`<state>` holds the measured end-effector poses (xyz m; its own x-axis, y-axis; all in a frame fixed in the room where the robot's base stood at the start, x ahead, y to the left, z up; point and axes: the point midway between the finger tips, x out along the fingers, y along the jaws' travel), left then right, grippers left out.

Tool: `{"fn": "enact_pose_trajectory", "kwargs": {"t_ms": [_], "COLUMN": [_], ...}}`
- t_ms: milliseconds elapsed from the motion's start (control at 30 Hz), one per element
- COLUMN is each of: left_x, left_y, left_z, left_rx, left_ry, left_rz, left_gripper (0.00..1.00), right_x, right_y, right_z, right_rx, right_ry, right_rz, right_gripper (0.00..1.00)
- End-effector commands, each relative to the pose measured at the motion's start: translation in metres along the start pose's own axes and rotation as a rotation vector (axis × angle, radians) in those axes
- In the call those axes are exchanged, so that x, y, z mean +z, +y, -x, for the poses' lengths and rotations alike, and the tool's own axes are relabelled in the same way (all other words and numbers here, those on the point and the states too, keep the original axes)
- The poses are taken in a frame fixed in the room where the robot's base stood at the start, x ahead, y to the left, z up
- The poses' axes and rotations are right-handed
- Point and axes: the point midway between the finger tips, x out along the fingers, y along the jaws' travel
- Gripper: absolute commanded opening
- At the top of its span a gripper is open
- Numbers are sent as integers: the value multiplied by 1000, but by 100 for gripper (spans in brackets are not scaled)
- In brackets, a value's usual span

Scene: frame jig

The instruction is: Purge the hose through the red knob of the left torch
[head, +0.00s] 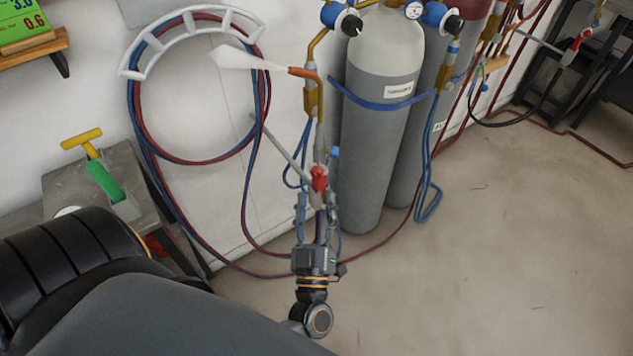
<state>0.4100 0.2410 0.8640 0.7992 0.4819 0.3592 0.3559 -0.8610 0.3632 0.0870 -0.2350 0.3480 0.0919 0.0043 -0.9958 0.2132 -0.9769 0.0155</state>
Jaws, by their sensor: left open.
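The left torch (313,100) stands upright in the middle of the view, with a brass body and a copper tip bent to the left. A pale white cone (238,60) extends leftward from its tip, like a jet. Its red knob (319,179) is low on the torch, and a blue knob (335,153) sits just above it to the right. My left gripper (317,200) points up the picture at the red knob, with its open fingers at or just below it. I cannot tell whether they touch the knob. My right gripper is out of view.
Red and blue hoses (133,112) hang coiled on a white wall rack (150,45). A grey cylinder (372,150) with regulators stands close right of the torch. A grey bench (60,185) with a green-and-yellow item is at left. The floor (480,270) at right is clear.

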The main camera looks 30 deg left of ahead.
Motion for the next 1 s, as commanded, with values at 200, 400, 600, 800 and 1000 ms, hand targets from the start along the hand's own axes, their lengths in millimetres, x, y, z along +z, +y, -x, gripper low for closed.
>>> {"fn": "enact_pose_trajectory", "kwargs": {"t_ms": [200,400,600,800,1000], "left_x": [1,0,0,3,87], "left_y": [0,0,0,1,11], "left_z": [45,65,68,68,99], "left_rx": [-1,-1,-1,6,185], "left_ry": [-3,-1,1,-8,-257], "left_rz": [0,0,1,-1,-69], "left_gripper": [47,47,47,47,47], "right_x": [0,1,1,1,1], "right_y": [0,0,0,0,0], "right_z": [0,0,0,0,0], "right_rx": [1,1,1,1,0], "right_ry": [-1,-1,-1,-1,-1], "right_rz": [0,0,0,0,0], "right_gripper": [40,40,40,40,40]}}
